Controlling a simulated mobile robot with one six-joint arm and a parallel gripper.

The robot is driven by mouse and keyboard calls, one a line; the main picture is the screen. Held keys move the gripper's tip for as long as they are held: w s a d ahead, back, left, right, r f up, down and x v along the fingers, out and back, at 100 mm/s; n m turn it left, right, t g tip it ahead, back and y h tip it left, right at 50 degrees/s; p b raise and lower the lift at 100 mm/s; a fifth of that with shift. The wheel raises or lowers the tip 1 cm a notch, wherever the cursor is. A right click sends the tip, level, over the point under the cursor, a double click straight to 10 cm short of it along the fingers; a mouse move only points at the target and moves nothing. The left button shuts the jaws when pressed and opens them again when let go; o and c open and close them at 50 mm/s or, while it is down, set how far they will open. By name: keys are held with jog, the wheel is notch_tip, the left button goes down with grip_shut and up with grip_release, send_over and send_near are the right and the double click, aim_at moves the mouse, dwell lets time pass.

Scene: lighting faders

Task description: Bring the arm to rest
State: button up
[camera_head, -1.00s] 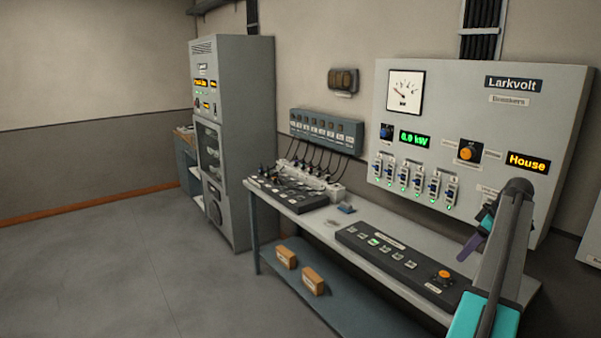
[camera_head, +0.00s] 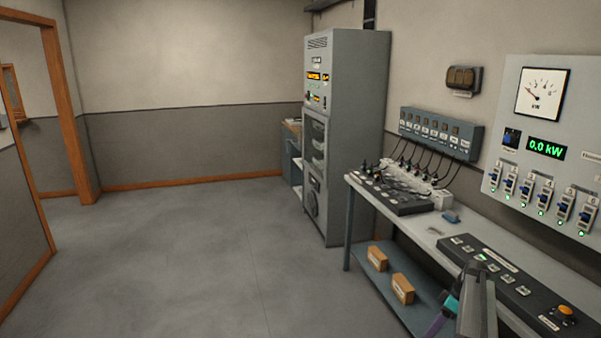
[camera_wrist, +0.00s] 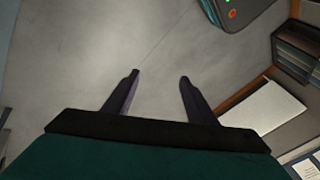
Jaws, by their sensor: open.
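My gripper (camera_wrist: 160,76) shows in the wrist view with its two dark fingers apart and nothing between them. Bare grey floor lies behind the fingers. In the head view my arm is at the lower right, in front of the bench (camera_head: 412,221). A purple finger of my gripper (camera_head: 437,324) shows there near the bottom edge, partly cut off. I see no contact between the gripper and the bench.
A fader console (camera_head: 390,196) and a button panel (camera_head: 499,267) are on the bench. Two small boxes (camera_head: 376,258) (camera_head: 402,288) sit on its lower shelf. A tall grey cabinet (camera_head: 360,140) stands beyond. The floor (camera_head: 180,260) at left is clear, with a doorway further left.

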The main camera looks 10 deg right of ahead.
jog(key=s+a+f+g+b, duration=0.1)
jog(key=s+a+f+g, duration=0.15)
jog(key=a+f, duration=0.7)
jog(key=s+a+f+n+g+b, duration=0.1)
jog(key=s+a+f, duration=0.35)
jog(key=a, duration=0.75)
jog(key=s+a+f+g+b, duration=0.1)
jog(key=a+f, duration=0.8)
jog(key=a, duration=0.2)
jog(key=s+a+f+m+h+b, duration=0.1)
jog(key=s+a+f+m, duration=0.3)
jog(key=s, duration=0.7)
jog(key=s+a+f+m+g+h+b, duration=0.1)
jog(key=s+a+f+m+h, duration=0.3)
jog(key=s, duration=0.7)
notch_tip(320, 180, down, 2)
jog(key=shift+s+a+f+h, duration=0.1)
jog(key=shift+s+a+h, duration=0.25)
jog(key=shift+a, duration=0.35)
